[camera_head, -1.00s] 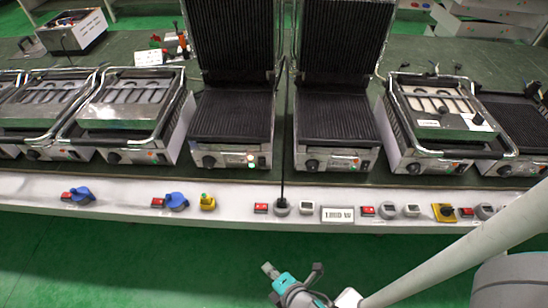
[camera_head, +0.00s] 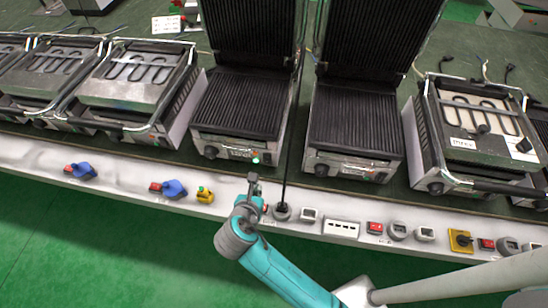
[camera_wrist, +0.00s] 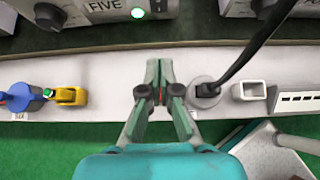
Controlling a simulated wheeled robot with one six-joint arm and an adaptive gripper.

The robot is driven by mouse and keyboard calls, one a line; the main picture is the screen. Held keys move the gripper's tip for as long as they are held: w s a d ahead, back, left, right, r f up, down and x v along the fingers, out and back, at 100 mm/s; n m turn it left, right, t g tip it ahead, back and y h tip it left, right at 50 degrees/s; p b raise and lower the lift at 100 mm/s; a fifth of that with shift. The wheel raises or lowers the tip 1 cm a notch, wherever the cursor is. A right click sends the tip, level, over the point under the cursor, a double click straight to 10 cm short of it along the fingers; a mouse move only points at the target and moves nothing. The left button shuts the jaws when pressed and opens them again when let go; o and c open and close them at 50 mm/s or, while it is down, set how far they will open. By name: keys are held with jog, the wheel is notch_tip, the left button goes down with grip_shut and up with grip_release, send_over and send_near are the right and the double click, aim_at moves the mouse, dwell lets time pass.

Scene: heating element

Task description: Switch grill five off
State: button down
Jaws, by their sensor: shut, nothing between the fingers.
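Grill five is the open black ribbed grill (camera_head: 238,105) left of centre in the head view. The wrist view shows its "FIVE" label (camera_wrist: 104,5) and a lit green lamp (camera_wrist: 137,13); the lamp also glows in the head view (camera_head: 255,160). A red switch (camera_head: 265,206) on the white front strip is mostly hidden by my gripper. Only a sliver of red (camera_wrist: 163,92) shows between the fingers in the wrist view. My gripper (camera_head: 252,178) is shut and empty, in front of this switch. Its fingertips (camera_wrist: 160,66) overlap the strip; I cannot tell whether they touch it.
A black plug in a round socket (camera_head: 282,211) sits just right of my gripper, its cable rising past the grill. A yellow switch with a green button (camera_head: 205,195) and a blue plug (camera_head: 174,188) are to the left. Green floor (camera_head: 100,250) lies clear in front.

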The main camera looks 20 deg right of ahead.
jog(key=shift+w+d+r, duration=0.1)
jog(key=shift+w+d, duration=0.05)
jog(key=shift+w, duration=0.05)
send_near(267, 160)
jog(key=x, duration=0.4)
jog(key=f+x, duration=0.1)
jog(key=x, duration=0.1)
jog(key=shift+s, duration=0.3)
jog(key=shift+w+d, duration=0.1)
jog(key=shift+w, duration=0.3)
jog(key=shift+w+d+r, duration=0.1)
jog(key=shift+w+d, duration=0.05)
jog(key=shift+w, duration=0.1)
jog(key=shift+r, duration=0.2)
